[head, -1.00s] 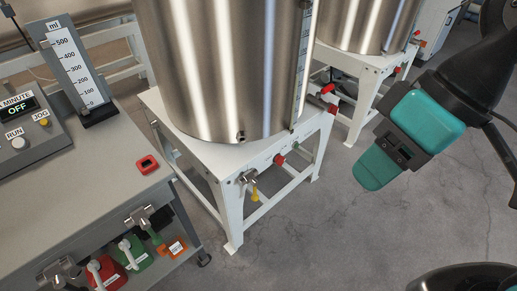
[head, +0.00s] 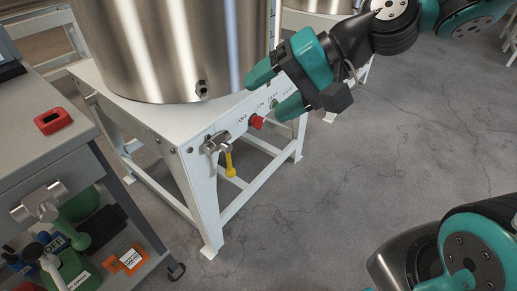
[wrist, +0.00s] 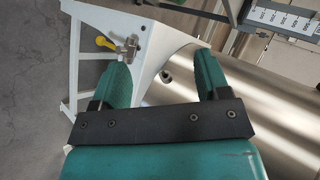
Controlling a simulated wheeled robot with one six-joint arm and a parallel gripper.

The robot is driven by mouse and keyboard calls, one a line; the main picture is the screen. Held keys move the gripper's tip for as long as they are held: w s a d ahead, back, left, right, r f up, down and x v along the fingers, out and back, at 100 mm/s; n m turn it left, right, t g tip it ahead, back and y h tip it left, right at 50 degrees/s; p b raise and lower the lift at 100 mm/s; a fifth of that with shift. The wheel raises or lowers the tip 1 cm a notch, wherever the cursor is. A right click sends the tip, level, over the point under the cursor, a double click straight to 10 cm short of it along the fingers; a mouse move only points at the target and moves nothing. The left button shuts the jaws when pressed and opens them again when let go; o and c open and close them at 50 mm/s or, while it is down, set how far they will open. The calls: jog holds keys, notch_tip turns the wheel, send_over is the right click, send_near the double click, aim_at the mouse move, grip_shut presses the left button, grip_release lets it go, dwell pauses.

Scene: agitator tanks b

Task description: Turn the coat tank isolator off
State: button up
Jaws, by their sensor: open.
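A red knob (head: 256,122) sits on the front rail of a white stand (head: 205,190) under a large steel tank (head: 165,50). Small lettering beside it seems to read OFF on its left and ON above right; the knob's setting is too small to tell. No name for this tank is readable. My gripper (head: 268,93) is open and empty, its fingers near the rail just above and right of the knob. In the wrist view my gripper (wrist: 162,78) has its fingers spread before the stand and tank; the knob is not visible there.
A yellow-handled valve (head: 230,163) hangs left of the knob. A grey bench (head: 50,160) at left carries a red square item (head: 52,121), with bottles on its lower shelf. A second tank stands behind.

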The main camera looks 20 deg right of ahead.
jog(key=w+d+f+m+t+y+b, duration=0.1)
jog(key=w+d+f+m+t+b, duration=0.25)
jog(key=f+b, duration=0.55)
jog(key=w+d+f+m+t+y+b, duration=0.1)
jog(key=w+d+f+m+t+b, duration=0.15)
jog(key=w+f+m+b, duration=0.45)
jog(key=m+t+h+b, duration=0.1)
jog(key=m+t+b, duration=0.5)
jog(key=b, duration=0.8)
send_near(261, 124)
jog(key=shift+m+g, duration=0.3)
jog(key=shift+m, duration=0.15)
jog(key=p+x, duration=0.4)
jog(key=x, duration=0.1)
jog(key=p+x, duration=0.3)
jog(key=x, duration=0.2)
jog(key=shift+w+r+p, duration=0.1)
jog(key=shift+r+p, duration=0.1)
jog(key=shift+p, duration=0.2)
jog(key=shift+w+a, duration=0.25)
jog(key=shift+w, duration=0.2)
jog(key=c, duration=0.9)
